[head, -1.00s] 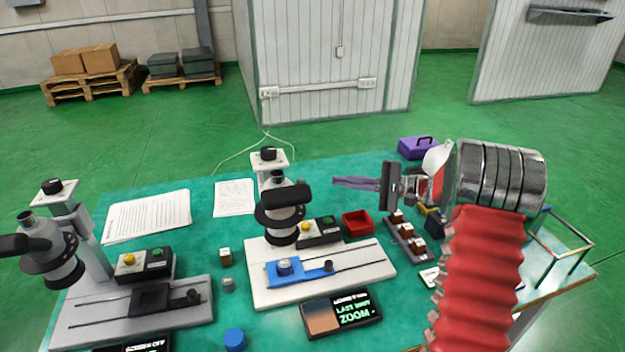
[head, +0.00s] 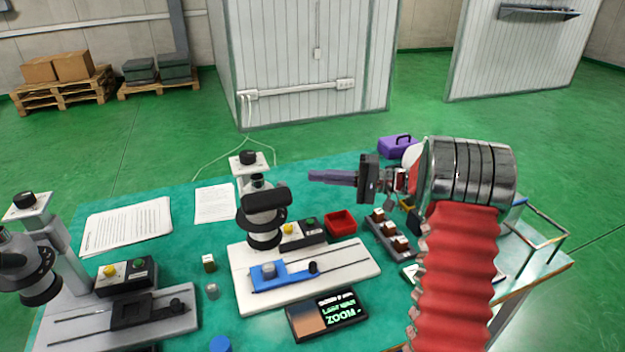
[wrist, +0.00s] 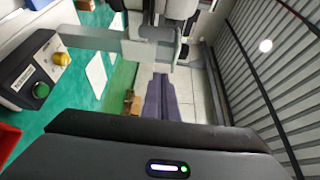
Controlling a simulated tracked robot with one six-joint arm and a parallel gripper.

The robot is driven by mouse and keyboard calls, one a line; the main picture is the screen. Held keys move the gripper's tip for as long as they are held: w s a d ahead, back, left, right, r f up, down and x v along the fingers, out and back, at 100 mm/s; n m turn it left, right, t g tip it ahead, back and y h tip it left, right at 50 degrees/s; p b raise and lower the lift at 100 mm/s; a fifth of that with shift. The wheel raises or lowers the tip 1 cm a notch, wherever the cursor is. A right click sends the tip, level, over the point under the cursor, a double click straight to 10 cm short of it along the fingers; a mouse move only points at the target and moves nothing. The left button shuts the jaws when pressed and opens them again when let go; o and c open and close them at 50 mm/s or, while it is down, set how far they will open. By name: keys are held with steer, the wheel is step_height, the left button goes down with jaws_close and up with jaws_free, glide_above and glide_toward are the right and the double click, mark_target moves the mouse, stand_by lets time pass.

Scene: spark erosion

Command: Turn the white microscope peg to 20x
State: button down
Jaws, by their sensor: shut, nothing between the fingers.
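The white microscope (head: 262,222) stands on its pale base on the table in the head view, with a blue slide holder (head: 285,277) on the base. Its peg is too small to tell apart there. My gripper (head: 312,176) is to the right of the microscope's upper part, its purple fingers shut, empty and pointing left. A gap shows between fingertips and microscope in the picture. In the wrist view, the shut fingers (wrist: 160,78) point at a grey bar and dark parts that look like the microscope; I cannot tell which part is the peg.
A display (head: 327,315) with green "ZOOM" text lies in front of the base. A control box (head: 300,234) and a red tray (head: 341,223) stand beside the microscope. A grey microscope (head: 62,258) stands at left. A rack of small blocks (head: 390,235) lies below my arm.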

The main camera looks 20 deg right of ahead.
steer(key=a, duration=0.8)
stand_by(0.4)
